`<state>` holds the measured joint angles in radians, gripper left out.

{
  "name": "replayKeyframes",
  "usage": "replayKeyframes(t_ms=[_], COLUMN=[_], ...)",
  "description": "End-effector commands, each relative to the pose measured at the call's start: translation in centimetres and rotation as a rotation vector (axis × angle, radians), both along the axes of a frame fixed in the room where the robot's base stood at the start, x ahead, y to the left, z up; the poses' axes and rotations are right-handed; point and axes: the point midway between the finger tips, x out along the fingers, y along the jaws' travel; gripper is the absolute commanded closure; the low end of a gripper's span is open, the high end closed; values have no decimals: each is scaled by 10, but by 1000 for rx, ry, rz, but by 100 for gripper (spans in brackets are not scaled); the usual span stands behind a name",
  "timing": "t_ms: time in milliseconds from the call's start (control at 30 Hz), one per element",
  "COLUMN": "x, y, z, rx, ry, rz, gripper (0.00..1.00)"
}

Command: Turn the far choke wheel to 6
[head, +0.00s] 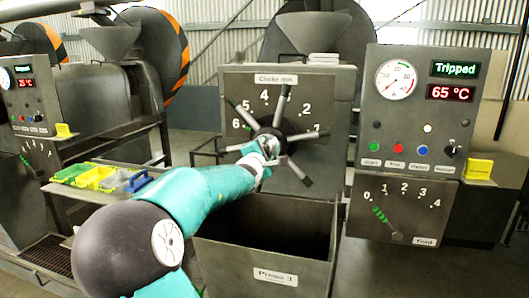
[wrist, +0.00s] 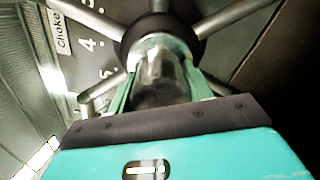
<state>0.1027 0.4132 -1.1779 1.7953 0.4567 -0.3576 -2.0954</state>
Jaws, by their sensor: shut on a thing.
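The choke wheel (head: 284,105) is a dark hub with several grey spokes on the front of the press labelled Press 3. A number scale runs around it, with 2, 4, 5 and 6 readable. In the wrist view, my gripper's fingers (wrist: 160,88) close around a grey cylindrical part in front of the wheel's dark hub (wrist: 163,38). I cannot tell if it is a spoke or the hub's end.
A control panel (head: 419,105) reading Tripped and 65 °C stands right, above a feed dial (head: 402,210). An open bin (head: 265,235) is below the wheel. A tray of coloured bins (head: 100,178) is left. Another press (head: 75,95) stands farther left.

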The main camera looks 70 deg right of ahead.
Motion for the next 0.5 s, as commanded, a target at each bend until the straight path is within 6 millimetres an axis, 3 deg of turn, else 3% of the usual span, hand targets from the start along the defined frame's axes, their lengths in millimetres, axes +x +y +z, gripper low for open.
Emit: replayKeyframes(t_ms=[367, 400, 500], x=[0, 0, 0], y=[0, 0, 0], z=[1, 1, 1], rx=[-3, -3, -2], ry=[11, 11, 10], rz=[1, 1, 1], gripper=[91, 44, 28])
